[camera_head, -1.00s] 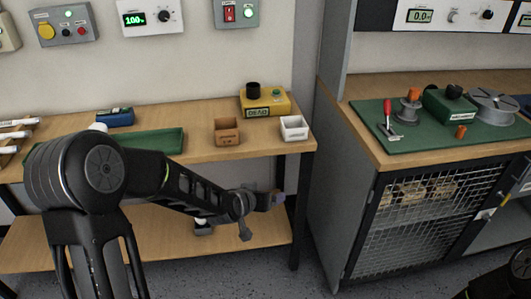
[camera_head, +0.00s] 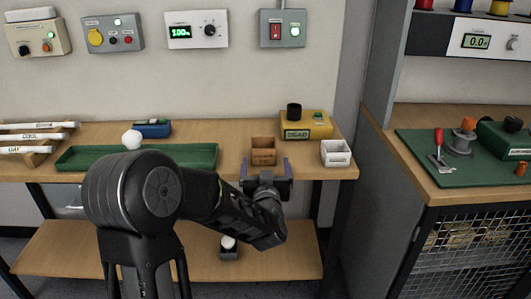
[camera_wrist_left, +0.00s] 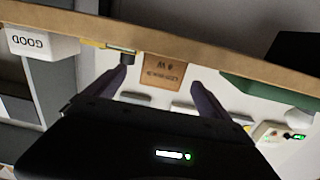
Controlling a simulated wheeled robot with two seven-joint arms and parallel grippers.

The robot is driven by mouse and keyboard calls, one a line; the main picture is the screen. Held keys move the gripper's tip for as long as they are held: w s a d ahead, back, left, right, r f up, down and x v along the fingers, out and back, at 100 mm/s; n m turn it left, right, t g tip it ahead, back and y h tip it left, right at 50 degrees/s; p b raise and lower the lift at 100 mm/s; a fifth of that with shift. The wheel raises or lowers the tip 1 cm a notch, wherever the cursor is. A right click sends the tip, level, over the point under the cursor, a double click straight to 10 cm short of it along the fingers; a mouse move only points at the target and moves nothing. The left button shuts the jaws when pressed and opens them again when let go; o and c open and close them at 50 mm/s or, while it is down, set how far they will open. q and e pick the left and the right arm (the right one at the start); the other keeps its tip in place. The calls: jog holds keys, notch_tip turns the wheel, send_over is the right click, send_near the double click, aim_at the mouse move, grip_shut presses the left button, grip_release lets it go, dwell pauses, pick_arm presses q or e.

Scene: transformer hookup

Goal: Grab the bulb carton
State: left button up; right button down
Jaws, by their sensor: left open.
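A small brown open-topped carton (camera_head: 263,145) with printed text stands at the front of the wooden workbench. In the left wrist view the carton (camera_wrist_left: 163,73) shows upside down, between and beyond my fingertips. My left gripper (camera_head: 265,170) is open and empty, with its fingers on either side of the carton's line, just in front of the bench edge. I cannot tell whether either finger touches it. The gripper's fingers also show in the left wrist view (camera_wrist_left: 160,85). My right gripper is out of view.
A white bin (camera_head: 336,153) stands right of the carton, and a yellow tester (camera_head: 318,127) behind it. A green tray (camera_head: 90,160) lies to the left. A small dark holder (camera_head: 229,253) with a white top stands on the lower shelf (camera_head: 160,262).

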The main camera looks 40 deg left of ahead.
aim_at(263, 154)
pick_arm(q)
jog(key=shift+w+a+r, duration=0.1)
jog(key=shift+a+r, duration=0.15)
jog(key=shift+a, duration=0.1)
jog(key=shift+r, duration=0.15)
jog(key=shift+x, duration=1.25)
jog(key=x, duration=0.5)
jog(key=shift+a+r, duration=0.1)
jog(key=shift+r, duration=0.1)
jog(key=shift+c, duration=0.3)
jog(key=c, duration=1.4)
